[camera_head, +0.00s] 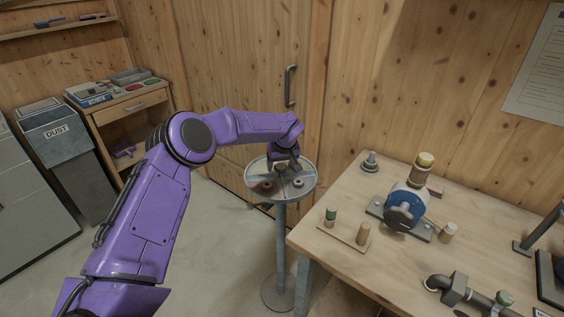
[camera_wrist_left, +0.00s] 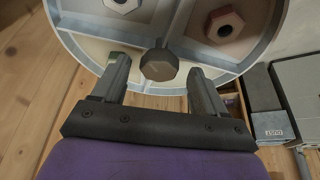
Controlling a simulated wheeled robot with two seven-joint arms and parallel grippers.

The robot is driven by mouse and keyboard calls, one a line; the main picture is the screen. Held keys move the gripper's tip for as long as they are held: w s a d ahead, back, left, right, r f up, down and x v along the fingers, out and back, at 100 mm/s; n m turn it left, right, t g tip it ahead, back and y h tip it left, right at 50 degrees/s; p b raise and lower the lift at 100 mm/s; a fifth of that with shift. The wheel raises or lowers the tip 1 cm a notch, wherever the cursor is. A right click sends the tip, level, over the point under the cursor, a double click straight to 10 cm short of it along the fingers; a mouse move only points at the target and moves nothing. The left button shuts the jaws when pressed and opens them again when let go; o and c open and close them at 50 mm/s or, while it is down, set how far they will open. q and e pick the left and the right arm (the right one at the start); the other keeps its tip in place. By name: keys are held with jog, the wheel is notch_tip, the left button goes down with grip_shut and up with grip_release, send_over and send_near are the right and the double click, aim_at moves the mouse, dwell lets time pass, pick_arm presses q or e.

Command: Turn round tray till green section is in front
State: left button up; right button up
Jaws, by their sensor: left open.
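The round grey tray (camera_head: 309,186) stands on a thin post beside the workbench. Ribs divide it into sections, and it also shows in the left wrist view (camera_wrist_left: 85,30). A dark knob (camera_wrist_left: 159,65) is at its middle. A red-brown nut (camera_wrist_left: 223,25) lies in one section and a pale nut (camera_wrist_left: 122,4) in another. My right gripper is out of view.
The wooden workbench (camera_head: 330,248), right of the tray, holds a blue machine (camera_head: 404,209), pegs and pipe fittings. A door with a handle (camera_head: 290,86) is behind the tray. A dust bin (camera_head: 60,140) and small cabinet (camera_head: 132,107) stand left. The floor between is clear.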

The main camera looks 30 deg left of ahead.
pick_arm(q)
jog(key=shift+w+f, duration=0.1)
jog(key=shift+f, duration=0.2)
jog(key=shift+r, duration=0.1)
grip_shut()
